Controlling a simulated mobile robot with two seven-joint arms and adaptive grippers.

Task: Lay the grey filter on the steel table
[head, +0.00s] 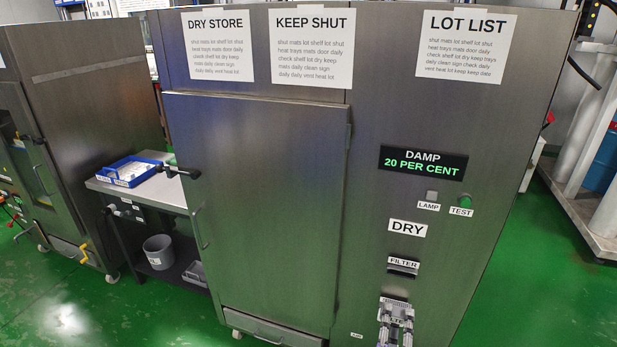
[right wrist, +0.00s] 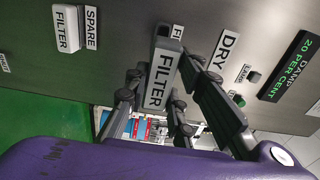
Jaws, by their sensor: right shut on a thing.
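A grey filter (right wrist: 163,72) with a FILTER label is between the fingers of my right gripper (right wrist: 155,88) in the right wrist view. The gripper is shut on it, in front of the cabinet face. In the head view my right gripper (head: 396,312) shows at the bottom, just below the dark slot (head: 403,270) under the FILTER sign. I cannot tell whether the filter is fully clear of the cabinet. The steel table (head: 172,194) stands left of the cabinet, away from the gripper. My left gripper is not in view.
The tall steel cabinet (head: 265,200) has a closed door beside the table. A blue tray (head: 131,170) occupies part of the tabletop. A grey bin (head: 159,252) is on the lower shelf. Another filter (right wrist: 66,28), labelled SPARE, is on the panel in the wrist view.

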